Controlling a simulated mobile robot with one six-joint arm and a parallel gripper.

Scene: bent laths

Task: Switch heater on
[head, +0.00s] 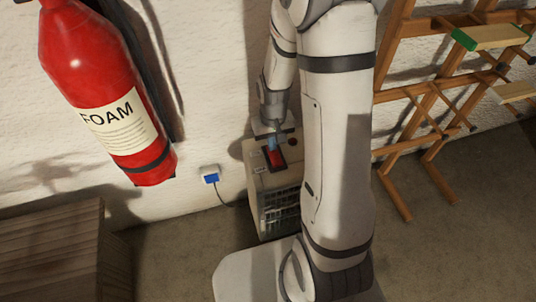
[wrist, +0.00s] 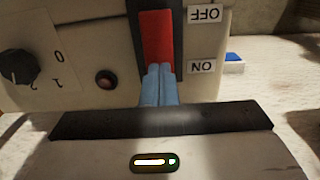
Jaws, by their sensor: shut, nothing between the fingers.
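The heater (head: 279,211) is a beige box with a front grille, standing on the floor against the wall, partly hidden by my arm. Its red rocker switch (head: 278,158) is on the top panel. In the head view my gripper (head: 271,143) is at the switch.
A dark knob (wrist: 19,67) marked 0 and 1 and a dull red round button or lamp (wrist: 106,79) are beside the switch. A blue-faced wall socket (head: 211,177) has a cord.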

